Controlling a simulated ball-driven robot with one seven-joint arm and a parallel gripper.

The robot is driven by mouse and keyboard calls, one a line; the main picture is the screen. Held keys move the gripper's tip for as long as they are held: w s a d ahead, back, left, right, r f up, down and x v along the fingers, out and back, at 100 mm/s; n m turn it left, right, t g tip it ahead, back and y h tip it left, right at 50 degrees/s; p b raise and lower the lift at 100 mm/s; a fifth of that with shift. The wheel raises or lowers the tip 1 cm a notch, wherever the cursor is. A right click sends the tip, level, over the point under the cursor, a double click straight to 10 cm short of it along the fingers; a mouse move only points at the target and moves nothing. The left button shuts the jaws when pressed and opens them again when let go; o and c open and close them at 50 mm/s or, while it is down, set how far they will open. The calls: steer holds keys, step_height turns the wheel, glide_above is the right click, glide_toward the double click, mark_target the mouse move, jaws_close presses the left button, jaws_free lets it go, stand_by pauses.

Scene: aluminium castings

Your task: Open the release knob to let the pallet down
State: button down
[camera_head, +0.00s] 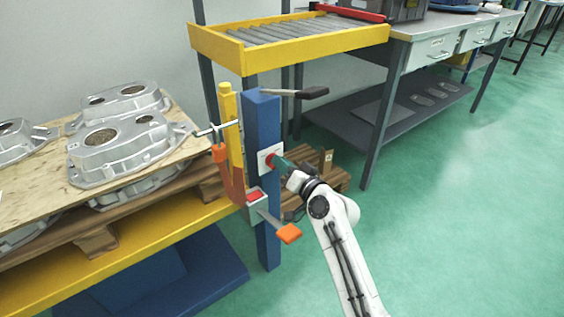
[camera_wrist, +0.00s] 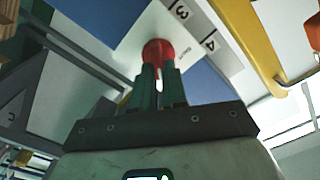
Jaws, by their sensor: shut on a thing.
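The red release knob (camera_wrist: 158,52) sits on a white plate (camera_wrist: 135,32) with printed numbers; 3 and 4 can be read in the wrist view. In the head view the knob (camera_head: 269,159) shows as a small red spot on the blue post (camera_head: 263,120). My gripper (camera_head: 277,162) reaches it from the right. In the wrist view my green fingers (camera_wrist: 158,80) are shut on the knob. The pallet (camera_head: 205,180) lies on the yellow lift table (camera_head: 150,238) at the left and carries aluminium castings (camera_head: 120,145).
An orange-ended pedal or lever (camera_head: 289,234) sticks out below my gripper. A black-handled lever (camera_head: 312,92) juts from the post top. A yellow roller conveyor (camera_head: 290,35) stands behind. A grey workbench (camera_head: 440,35) is at the back right. Green floor at the right is clear.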

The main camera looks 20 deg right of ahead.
steer(key=shift+f+m, duration=0.1)
steer(key=shift+m, duration=0.7)
steer(key=shift+d, duration=0.1)
steer(key=c, duration=1.2)
jaws_free()
steer(key=shift+o, duration=0.2)
steer(key=p+v, duration=0.2)
steer(key=v, duration=0.8)
steer(key=shift+s, duration=0.4)
steer(key=shift+d, duration=0.1)
